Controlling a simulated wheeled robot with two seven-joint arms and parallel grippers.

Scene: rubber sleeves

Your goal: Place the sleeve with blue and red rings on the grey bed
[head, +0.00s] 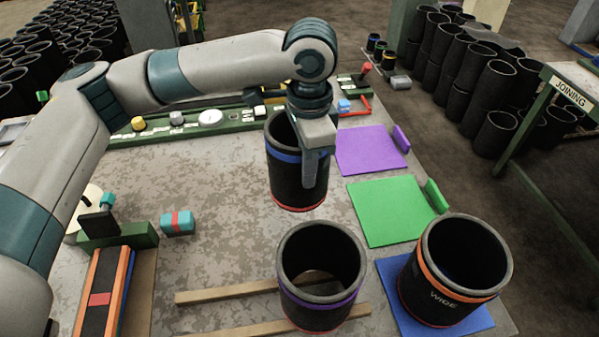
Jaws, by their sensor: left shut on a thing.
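The black sleeve with a blue ring near its top and a red ring at its base (284,178) is upright in the middle of the table. My left gripper (316,168) points down at its right-hand rim and is shut on its wall. Part of the sleeve's rim and front is hidden behind the gripper. I cannot tell whether its base touches the table. I cannot pick out a separate grey bed; the table top (225,250) is mottled grey. My right gripper is not in view.
A purple mat (368,150) and a green mat (392,210) lie to the right. An orange-ringed sleeve (450,270) stands on a blue mat (398,318). A purple-ringed sleeve (318,270) stands by wooden rails (225,293). A red-banded teal block (177,222) lies left. Instruments line a green strip (160,133) behind.

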